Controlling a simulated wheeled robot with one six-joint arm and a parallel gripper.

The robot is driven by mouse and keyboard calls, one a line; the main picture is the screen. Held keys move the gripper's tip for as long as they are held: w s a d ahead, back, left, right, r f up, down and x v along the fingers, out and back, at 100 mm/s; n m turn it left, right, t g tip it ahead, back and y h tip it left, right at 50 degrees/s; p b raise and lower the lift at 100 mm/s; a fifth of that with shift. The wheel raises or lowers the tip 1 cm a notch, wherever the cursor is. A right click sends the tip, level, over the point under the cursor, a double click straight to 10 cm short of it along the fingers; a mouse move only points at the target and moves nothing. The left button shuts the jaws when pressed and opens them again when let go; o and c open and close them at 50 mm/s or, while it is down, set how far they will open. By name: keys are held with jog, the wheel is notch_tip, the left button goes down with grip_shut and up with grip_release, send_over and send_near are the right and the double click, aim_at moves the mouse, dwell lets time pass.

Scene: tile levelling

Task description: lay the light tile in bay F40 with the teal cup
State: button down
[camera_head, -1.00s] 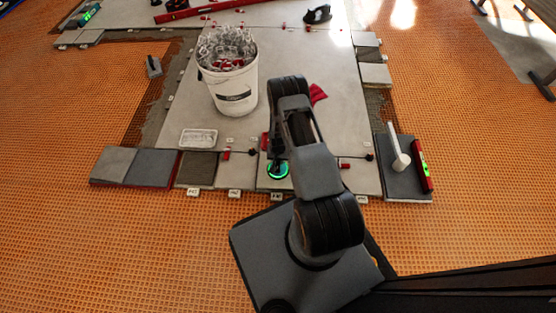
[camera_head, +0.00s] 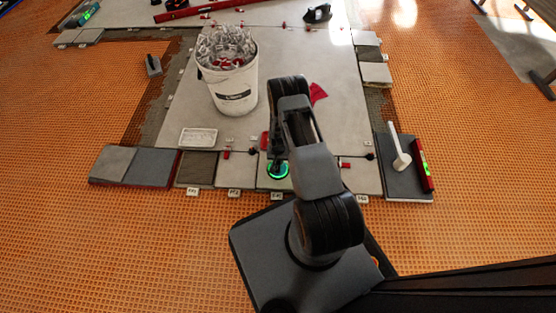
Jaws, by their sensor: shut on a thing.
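The teal cup (camera_head: 278,171), a round suction cup with a bright green-teal rim, is at the lower end of my arm, low over the front row of tiles. My gripper (camera_head: 277,158) is shut on its dark top; the jaws are small and partly hidden by my arm. The cup appears to rest on a light tile (camera_head: 267,183) in the front row. I cannot tell whether it grips the tile, or whether the tile sits fully level. Small bay tags stand along the front edge, one (camera_head: 277,196) just before this tile; their lettering is too small to read surely.
A white bucket of clear clips (camera_head: 236,92) and a small white tray (camera_head: 198,138) stand on the large slab. A dark bare bay (camera_head: 196,170) lies left of the light tiles. A light tile (camera_head: 112,163) lies farther left. A white mallet (camera_head: 398,150) and red level (camera_head: 422,166) lie right.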

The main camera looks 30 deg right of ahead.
jog(key=shift+w+f+b, duration=0.1)
jog(key=shift+f+b, duration=0.25)
dwell(0.4)
jog(key=c, duration=0.9)
grip_release()
notch_tip(320, 180, up, 14)
jog(key=p, duration=0.6)
jog(key=shift+f, duration=0.1)
